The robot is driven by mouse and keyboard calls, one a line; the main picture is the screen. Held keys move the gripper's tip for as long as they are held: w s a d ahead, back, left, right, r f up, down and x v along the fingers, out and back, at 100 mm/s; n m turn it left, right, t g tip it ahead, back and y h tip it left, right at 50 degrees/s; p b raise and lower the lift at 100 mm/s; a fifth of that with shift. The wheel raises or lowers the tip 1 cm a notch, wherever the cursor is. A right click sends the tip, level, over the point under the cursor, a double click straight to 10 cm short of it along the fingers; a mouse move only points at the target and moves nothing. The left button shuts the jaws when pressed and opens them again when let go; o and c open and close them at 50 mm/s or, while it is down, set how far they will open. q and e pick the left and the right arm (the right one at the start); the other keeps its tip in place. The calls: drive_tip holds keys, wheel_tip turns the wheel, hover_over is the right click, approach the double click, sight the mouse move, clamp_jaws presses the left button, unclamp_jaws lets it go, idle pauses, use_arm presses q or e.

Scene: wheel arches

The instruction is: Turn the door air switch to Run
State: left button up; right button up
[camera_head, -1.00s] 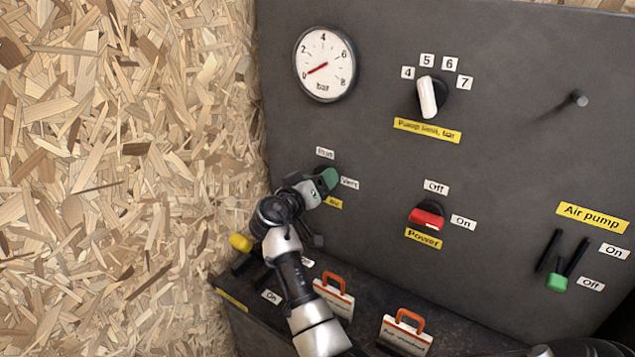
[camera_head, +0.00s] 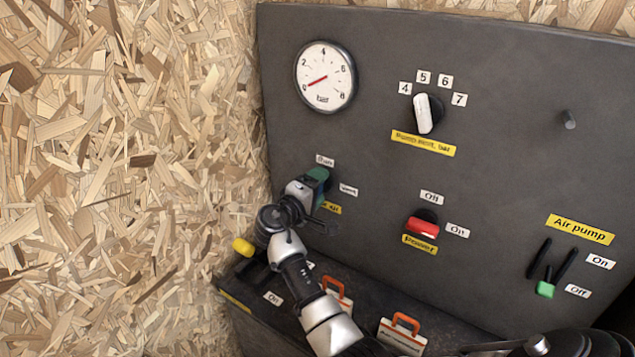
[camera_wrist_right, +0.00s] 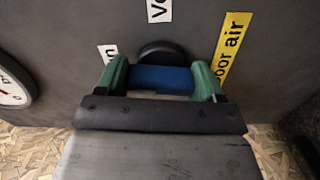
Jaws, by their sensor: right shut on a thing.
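The door air switch is a blue knob (camera_wrist_right: 162,79) on a dark round base, seen in the right wrist view. My right gripper (camera_head: 318,181) is shut on it, one green fingertip on each side; in the head view the gripper covers the knob. The Run label (camera_head: 325,160) is just above the gripper and the Vent label (camera_head: 348,190) is to its right. The yellow door air label (camera_wrist_right: 231,50) is partly hidden in the head view. I cannot tell exactly which label the knob points to. My left gripper is not in view.
The grey panel also carries a pressure gauge (camera_head: 325,77), a pump limit knob (camera_head: 424,113), a red power switch (camera_head: 422,226) and a green-tipped air pump lever (camera_head: 546,288). Tags with orange handles (camera_head: 405,332) stand on the ledge below. A chipboard wall (camera_head: 110,180) is at the left.

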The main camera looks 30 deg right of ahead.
drive_tip(key=shift+r+n+p, duration=0.2)
drive_tip(key=shift+n+p, duration=0.1)
drive_tip(key=shift+n, duration=0.4)
drive_tip(key=shift+w+n, duration=0.1)
drive_tip(key=shift+n, duration=0.2)
drive_tip(key=o, duration=0.9)
drive_tip(key=shift+f, duration=0.2)
drive_tip(key=shift+o, duration=0.2)
drive_tip(key=shift+a, duration=0.1)
drive_tip(key=b+v, duration=0.2)
drive_tip(key=v, duration=0.8)
drive_tip(key=shift+a, duration=0.3)
